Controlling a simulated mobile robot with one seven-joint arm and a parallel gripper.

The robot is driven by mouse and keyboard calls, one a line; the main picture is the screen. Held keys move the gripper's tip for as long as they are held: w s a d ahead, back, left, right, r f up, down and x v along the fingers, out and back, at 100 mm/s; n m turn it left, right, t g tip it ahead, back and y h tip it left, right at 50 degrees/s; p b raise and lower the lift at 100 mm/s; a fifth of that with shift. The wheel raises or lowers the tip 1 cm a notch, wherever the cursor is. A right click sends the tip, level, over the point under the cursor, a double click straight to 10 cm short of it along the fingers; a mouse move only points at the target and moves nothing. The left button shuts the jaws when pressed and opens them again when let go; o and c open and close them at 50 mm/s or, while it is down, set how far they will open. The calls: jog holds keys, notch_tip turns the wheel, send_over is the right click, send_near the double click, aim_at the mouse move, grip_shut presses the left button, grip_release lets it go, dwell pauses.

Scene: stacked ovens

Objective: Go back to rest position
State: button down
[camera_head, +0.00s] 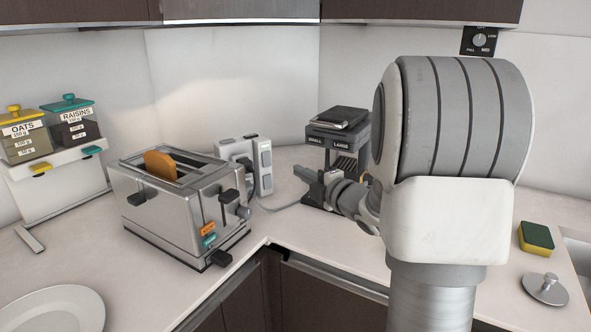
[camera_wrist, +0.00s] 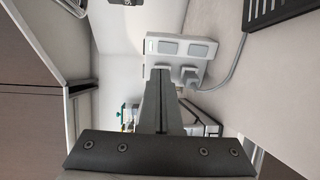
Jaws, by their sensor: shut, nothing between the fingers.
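My gripper (camera_head: 304,176) is raised over the counter corner in the head view, pointing left toward the toaster. Its fingers are together with nothing between them; they also show in the wrist view (camera_wrist: 160,74). The toaster (camera_head: 180,212) stands apart to the left, with a slice of bread (camera_head: 164,165) poking out of a slot. Part of the toaster's body shows behind my fingers in the wrist view (camera_wrist: 207,122). My large arm link hides much of the right side of the head view.
A white power outlet block (camera_head: 244,163) with a plugged-in cable stands behind the toaster. A dark rack marked small and large (camera_head: 337,131) is at the back corner. Oats and raisins dispensers (camera_head: 48,130), a plate (camera_head: 52,310), a sponge (camera_head: 536,238) and a sink edge flank the counter.

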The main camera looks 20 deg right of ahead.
dwell(0.5)
jog(key=s+a+r+m+g+h, duration=0.35)
jog(key=s+m+h, duration=0.25)
jog(key=s+m, duration=0.55)
jog(key=s+a+f+m+g+y, duration=0.1)
jog(key=s+a+f+m+g, duration=0.2)
jog(key=s, duration=0.4)
jog(key=s+a+f+m+g+y, duration=0.1)
jog(key=s+a+m+g, duration=0.15)
jog(key=s+a, duration=0.35)
jog(key=s+a+f+m+g+y, duration=0.1)
jog(key=s+a+f+m+g, duration=0.15)
jog(key=s, duration=0.45)
notch_tip(320, 180, up, 15)
jog(key=p, duration=1.4)
jog(key=shift+w+a+m+p, duration=0.15)
jog(key=shift+a+m+p, duration=0.1)
jog(key=shift+m+p, duration=0.1)
